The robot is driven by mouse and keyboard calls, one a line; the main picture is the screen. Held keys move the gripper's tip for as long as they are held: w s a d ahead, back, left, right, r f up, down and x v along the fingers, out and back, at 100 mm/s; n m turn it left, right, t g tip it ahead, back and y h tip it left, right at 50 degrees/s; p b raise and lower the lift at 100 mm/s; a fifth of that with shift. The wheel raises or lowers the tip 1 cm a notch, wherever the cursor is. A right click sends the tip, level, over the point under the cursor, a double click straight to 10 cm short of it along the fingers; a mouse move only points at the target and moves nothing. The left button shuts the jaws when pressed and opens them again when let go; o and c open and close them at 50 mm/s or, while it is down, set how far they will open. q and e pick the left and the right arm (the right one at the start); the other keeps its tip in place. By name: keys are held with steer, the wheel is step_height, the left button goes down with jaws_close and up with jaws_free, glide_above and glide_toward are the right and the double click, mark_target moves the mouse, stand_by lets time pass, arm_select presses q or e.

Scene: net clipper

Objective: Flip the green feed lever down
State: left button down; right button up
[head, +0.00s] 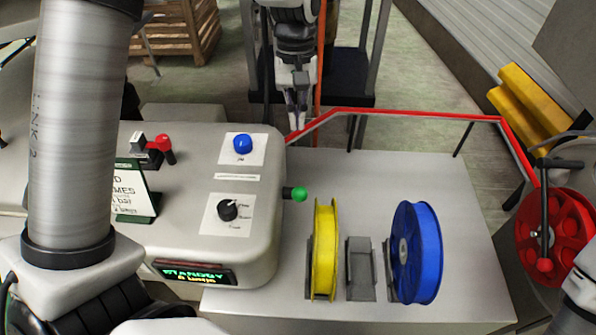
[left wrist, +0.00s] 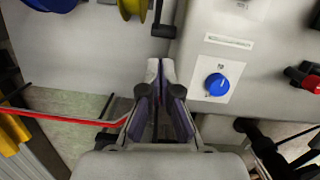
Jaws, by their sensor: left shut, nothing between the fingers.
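The green feed lever (head: 299,194) has a round green knob on a short black stem at the right side of the grey machine (head: 190,185). From above I cannot tell how far up or down it is tilted. My left gripper (head: 296,127) is shut and empty, beyond the lever near the machine's far right corner, and apart from the knob. In the left wrist view the shut fingertips (left wrist: 162,66) lie below a dark bracket-like part on the machine's side. No green knob can be made out there. My right gripper is not in view.
A blue button (head: 243,143), a black dial (head: 228,210) and a red-knobbed lever (head: 166,148) are on the machine top. A yellow spool (head: 325,250) and a blue spool (head: 417,252) stand on the grey table (head: 460,200). A red rail (head: 410,113) runs behind.

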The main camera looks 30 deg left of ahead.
mark_target(294, 194)
arm_select(q)
steer(key=shift+s+d+f+p, duration=0.55)
steer(key=shift+s+f, duration=0.35)
steer(key=shift+f, duration=0.75)
steer(key=shift+s+d+f+p, duration=0.3)
steer(key=shift+s+d+f, duration=0.45)
steer(key=shift+f, duration=0.85)
steer(key=shift+s+d+f+p, duration=0.45)
steer(key=shift+s+f, duration=0.6)
steer(key=shift+f, duration=0.6)
steer(key=shift+w+a, duration=0.1)
